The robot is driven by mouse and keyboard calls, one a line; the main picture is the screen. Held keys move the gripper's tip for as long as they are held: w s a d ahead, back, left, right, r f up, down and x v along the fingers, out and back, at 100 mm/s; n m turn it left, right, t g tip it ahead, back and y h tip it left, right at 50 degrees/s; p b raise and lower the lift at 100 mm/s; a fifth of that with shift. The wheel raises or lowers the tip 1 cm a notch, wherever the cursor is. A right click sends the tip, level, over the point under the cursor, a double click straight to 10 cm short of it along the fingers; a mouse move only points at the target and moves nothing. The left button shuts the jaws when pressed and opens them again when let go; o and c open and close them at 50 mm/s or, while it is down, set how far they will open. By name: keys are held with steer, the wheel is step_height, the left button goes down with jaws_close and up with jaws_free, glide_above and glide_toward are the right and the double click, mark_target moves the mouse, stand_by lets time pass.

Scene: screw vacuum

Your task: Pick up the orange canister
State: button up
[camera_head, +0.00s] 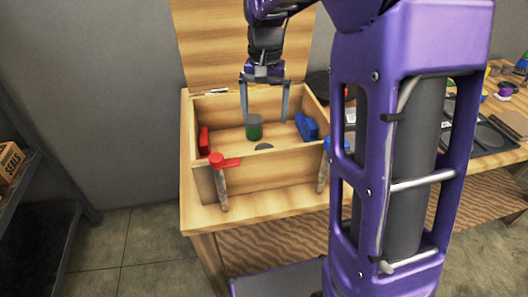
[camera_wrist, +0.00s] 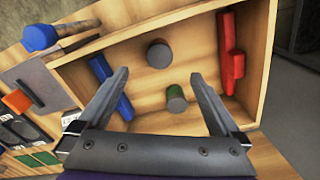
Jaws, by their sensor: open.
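No canister shows a clearly orange side. A green canister (camera_head: 254,132) with a grey top stands upright in the open wooden box; it also shows in the wrist view (camera_wrist: 176,97). A second grey-topped cylinder (camera_wrist: 158,54) stands apart from it, nearer the box's front wall; its side colour is hard to tell. In the head view only its top (camera_head: 264,147) shows above that wall. My gripper (camera_head: 264,120) is open and empty, pointing down over the box. In the wrist view its spread fingers (camera_wrist: 160,76) reach toward the two cylinders without touching them.
The wooden box (camera_head: 255,160) has a red piece (camera_head: 204,141) at its left wall and a blue piece (camera_head: 306,128) at its right. A red-headed mallet (camera_head: 218,160) hangs at the front. A small orange item (camera_wrist: 17,101) lies outside the box. Tools cover the bench at right.

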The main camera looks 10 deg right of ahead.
mark_target(264, 147)
steer(key=f, duration=0.4)
steer(key=f+b, duration=0.1)
steer(key=f, duration=0.3)
steer(key=w+f+b, duration=0.1)
steer(key=f, duration=0.3)
steer(key=shift+f, duration=0.25)
steer(key=f, duration=0.1)
steer(key=f+b, duration=0.1)
steer(key=f, duration=0.3)
steer(key=shift+w+d+f, duration=0.1)
steer(key=shift+w+d, duration=0.2)
steer(key=shift+w, duration=0.05)
steer(key=c, duration=1.4)
steer(key=shift+c, duration=0.2)
